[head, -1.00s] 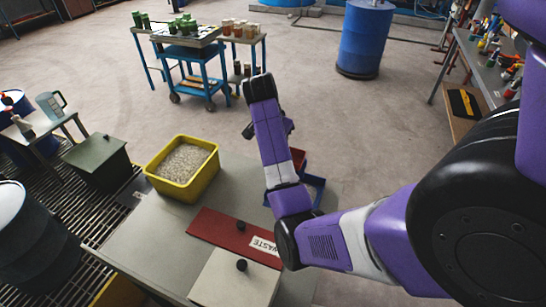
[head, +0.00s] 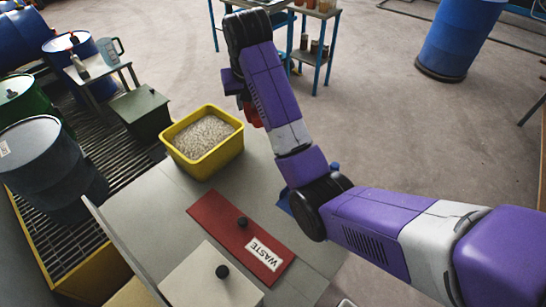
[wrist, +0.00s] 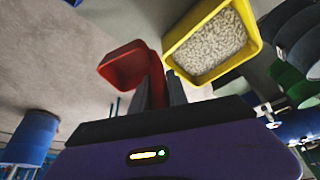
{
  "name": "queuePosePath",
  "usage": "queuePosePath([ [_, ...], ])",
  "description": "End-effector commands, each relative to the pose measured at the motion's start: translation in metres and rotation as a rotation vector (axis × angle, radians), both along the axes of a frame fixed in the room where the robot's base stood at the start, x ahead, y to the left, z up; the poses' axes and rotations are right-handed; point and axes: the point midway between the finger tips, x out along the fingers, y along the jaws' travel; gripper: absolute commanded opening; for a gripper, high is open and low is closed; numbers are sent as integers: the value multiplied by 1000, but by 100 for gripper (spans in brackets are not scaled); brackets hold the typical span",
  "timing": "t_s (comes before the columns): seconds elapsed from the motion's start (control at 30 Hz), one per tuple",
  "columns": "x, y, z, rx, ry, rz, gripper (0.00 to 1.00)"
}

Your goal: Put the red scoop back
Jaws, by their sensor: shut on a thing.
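My gripper (wrist: 160,92) is shut on the handle of the red scoop (wrist: 122,66), which is held up off the table in the wrist view. The scoop's bowl points away from the fingers, with its open hollow showing. In the head view only a bit of the red scoop (head: 251,116) shows beside my forearm, to the right of the yellow tub (head: 178,157). The tub is full of pale granules and also shows in the wrist view (wrist: 250,22). A blue tray-like thing (head: 284,203) on the table is mostly hidden behind my arm.
A red lid marked WASTE (head: 213,213) and a pale lid (head: 205,284), both with black knobs, lie at the front of the table. A dark green box (head: 140,116) and several drums stand left. Open floor lies beyond the table at right.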

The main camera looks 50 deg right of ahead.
Motion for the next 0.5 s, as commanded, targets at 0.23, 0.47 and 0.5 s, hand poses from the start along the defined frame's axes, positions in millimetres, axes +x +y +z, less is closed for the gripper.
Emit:
queuePosePath([
  [0.23,-3,-1,-50,3,8,4,0],
  [0.47,-3,-1,-106,3,6,2,0],
  [0.5,-3,-1,-115,3,6,2,0],
])
